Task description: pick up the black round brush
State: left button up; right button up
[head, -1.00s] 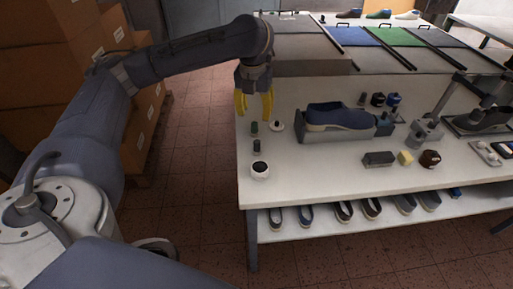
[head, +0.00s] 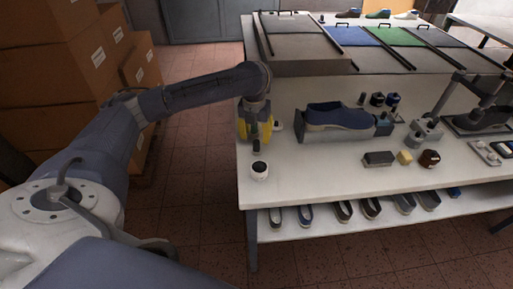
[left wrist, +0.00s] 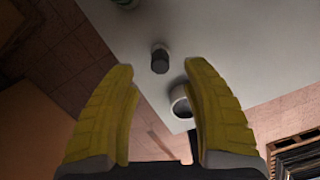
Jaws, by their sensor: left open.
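A small dark cylinder (head: 257,147), which looks like the black round brush, stands near the left edge of the white table. It also shows in the left wrist view (left wrist: 160,60), upright with a lighter grey part. My left gripper (head: 256,136) has yellow fingers and is open, just above and behind the cylinder in the head view. In the left wrist view the cylinder appears in the gap between the fingertips, and nothing is held. My right gripper is not in view.
A white cup with a dark top (head: 259,171) stands close in front of the cylinder. A blue shoe (head: 340,115) on a grey holder (head: 318,136) lies to the right.

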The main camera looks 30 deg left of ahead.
aim_at(256, 141)
pick_arm(q)
jog(key=shift+w+a+f, duration=0.1)
jog(key=shift+w+f, duration=0.05)
jog(key=shift+f, duration=1.2)
jog(key=shift+w+f, duration=0.1)
jog(key=shift+f, duration=1.2)
grip_shut()
